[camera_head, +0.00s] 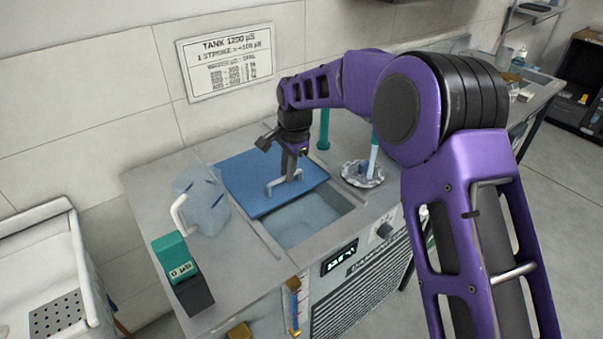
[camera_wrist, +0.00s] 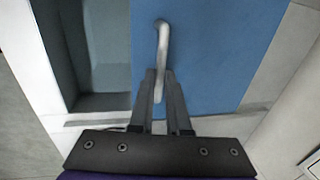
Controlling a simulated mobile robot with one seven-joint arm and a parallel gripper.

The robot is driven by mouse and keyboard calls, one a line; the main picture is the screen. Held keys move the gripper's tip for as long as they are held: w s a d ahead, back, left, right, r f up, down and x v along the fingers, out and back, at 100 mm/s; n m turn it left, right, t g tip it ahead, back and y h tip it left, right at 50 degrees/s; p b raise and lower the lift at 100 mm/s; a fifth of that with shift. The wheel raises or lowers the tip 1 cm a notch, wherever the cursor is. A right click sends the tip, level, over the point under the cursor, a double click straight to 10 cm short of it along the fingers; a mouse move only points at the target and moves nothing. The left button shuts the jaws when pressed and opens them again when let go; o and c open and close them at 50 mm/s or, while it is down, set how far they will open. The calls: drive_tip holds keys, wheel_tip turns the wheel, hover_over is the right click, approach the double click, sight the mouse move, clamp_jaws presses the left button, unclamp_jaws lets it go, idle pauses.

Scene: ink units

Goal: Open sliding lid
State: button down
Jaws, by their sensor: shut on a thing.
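The blue sliding lid (camera_head: 250,177) covers the back part of the grey unit's tank opening. A white handle (camera_head: 278,185) stands on the lid. My gripper (camera_head: 291,176) reaches down to the lid and is shut on this handle. In the wrist view the fingers (camera_wrist: 160,95) close around the near part of the white handle (camera_wrist: 162,40), with the blue lid (camera_wrist: 210,50) beneath. The front part of the tank (camera_head: 300,220) is uncovered and shows a pale surface inside. The open part also shows in the wrist view (camera_wrist: 105,50).
A meter reading 0 µS (camera_head: 177,262) and a pale blue translucent container (camera_head: 203,200) stand left of the opening. A green tube (camera_head: 323,130) and a crumpled silvery item (camera_head: 362,174) stand on the right. A wall sign (camera_head: 226,60) hangs behind.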

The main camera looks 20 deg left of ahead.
drive_tip(key=shift+w+a+p, duration=0.35)
drive_tip(key=shift+w+a, duration=0.05)
drive_tip(key=shift+a, duration=0.3)
drive_tip(key=shift+w+a+p, duration=0.35)
drive_tip(key=shift+a, duration=0.4)
drive_tip(key=shift+w+a+p, duration=0.35)
drive_tip(key=shift+w+a, duration=0.05)
drive_tip(key=shift+a, duration=0.3)
drive_tip(key=c, duration=0.9)
unclamp_jaws()
drive_tip(key=shift+r, duration=0.1)
drive_tip(key=d+r, duration=0.1)
drive_tip(key=r, duration=0.4)
drive_tip(key=s+d+r, duration=0.1)
drive_tip(key=r, duration=0.5)
drive_tip(key=d+r+p, duration=0.1)
drive_tip(key=r, duration=0.5)
drive_tip(key=shift+s, duration=0.3)
